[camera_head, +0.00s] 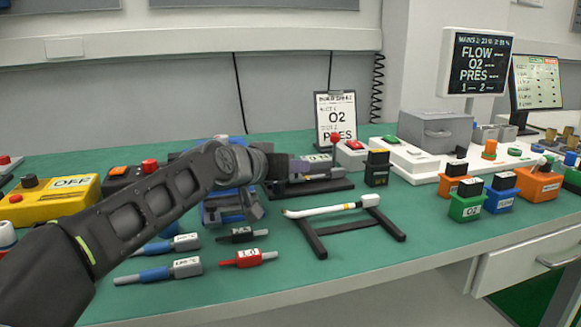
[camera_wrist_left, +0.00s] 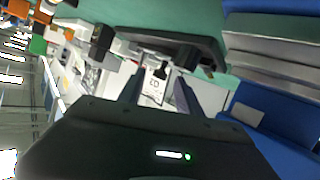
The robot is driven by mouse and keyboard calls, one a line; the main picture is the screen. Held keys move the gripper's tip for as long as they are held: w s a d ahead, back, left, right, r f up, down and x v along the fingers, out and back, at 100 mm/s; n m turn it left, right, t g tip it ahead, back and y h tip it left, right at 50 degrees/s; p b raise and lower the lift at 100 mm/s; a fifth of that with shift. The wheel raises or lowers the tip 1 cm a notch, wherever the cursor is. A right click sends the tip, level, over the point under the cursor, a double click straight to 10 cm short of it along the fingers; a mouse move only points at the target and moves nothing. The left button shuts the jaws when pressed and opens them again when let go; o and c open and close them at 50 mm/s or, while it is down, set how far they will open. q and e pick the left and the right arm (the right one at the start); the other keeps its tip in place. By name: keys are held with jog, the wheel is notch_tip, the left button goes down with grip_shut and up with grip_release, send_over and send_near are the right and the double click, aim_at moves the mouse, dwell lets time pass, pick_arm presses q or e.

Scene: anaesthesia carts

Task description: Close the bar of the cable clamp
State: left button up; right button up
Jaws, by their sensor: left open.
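My left arm comes in from the left, and its left gripper (camera_head: 287,166) points right over the middle of the table. In the left wrist view the two dark fingers (camera_wrist_left: 158,92) are apart with nothing between them. Just beyond is a dark base plate (camera_head: 318,188) carrying grey blocks, a label and an upright lever with a red ball (camera_head: 335,138); this looks like the cable clamp, its bar raised. The plate also shows in the left wrist view (camera_wrist_left: 200,50). The gripper partly hides its left end. Contact cannot be told. My right gripper is out of view.
A blue-and-grey device (camera_head: 232,207) stands under my forearm. Several cable connectors (camera_head: 175,268) lie in front. A white probe (camera_head: 330,208) rests on a black stand (camera_head: 315,240). A yellow box (camera_head: 60,200) is left; coloured blocks (camera_head: 465,205) are right. The front middle edge is clear.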

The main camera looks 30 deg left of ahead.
pick_arm(q)
jog(key=p+v, duration=0.1)
jog(key=v, duration=0.5)
jog(key=shift+s+r, duration=0.1)
jog(key=shift+s, duration=0.5)
